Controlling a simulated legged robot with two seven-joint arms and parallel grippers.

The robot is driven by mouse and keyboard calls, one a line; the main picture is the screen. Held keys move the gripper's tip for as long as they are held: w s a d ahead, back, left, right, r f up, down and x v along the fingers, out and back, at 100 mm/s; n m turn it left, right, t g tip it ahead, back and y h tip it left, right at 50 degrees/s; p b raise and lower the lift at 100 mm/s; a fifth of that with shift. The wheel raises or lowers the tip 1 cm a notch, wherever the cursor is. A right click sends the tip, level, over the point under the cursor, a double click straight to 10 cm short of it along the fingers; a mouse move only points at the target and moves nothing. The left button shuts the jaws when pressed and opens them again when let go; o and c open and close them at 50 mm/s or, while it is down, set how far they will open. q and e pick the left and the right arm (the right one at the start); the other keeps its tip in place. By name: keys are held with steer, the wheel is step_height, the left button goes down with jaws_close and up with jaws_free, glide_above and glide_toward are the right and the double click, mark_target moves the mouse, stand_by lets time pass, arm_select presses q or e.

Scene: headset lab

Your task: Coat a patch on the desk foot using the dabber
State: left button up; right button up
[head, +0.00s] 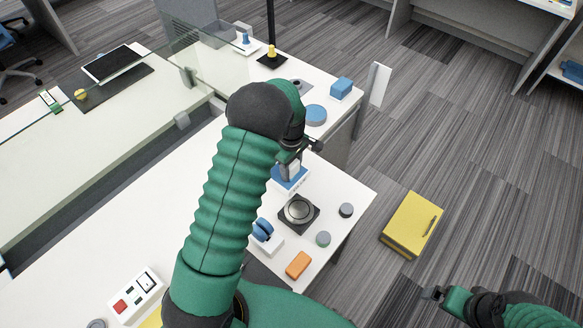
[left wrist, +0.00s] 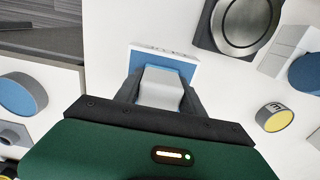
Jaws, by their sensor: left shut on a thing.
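My left gripper (head: 292,160) is over the white desk, near its right part. In the left wrist view its two dark fingers (left wrist: 160,92) are shut on a pale grey block (left wrist: 161,85), which looks like the dabber's handle. Right under it is a blue pad with a white rim (left wrist: 165,54), also seen in the head view (head: 287,182). I cannot tell whether the dabber touches the pad. My right gripper (head: 435,294) is at the lower right, over the floor; its jaw opening is unclear. I cannot make out a patch on the desk foot.
Close by on the desk (head: 352,190) are a round metal plate on a black base (head: 299,212), an orange block (head: 298,265), small round pieces (head: 346,210) and a blue spool (head: 262,230). A glass partition (head: 120,120) stands left. A yellow box (head: 412,222) lies on open floor.

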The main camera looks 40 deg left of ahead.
arm_select(q)
step_height(320, 180, up, 7)
steer(key=p, duration=0.6)
steer(key=shift+r, duration=0.1)
stand_by(0.4)
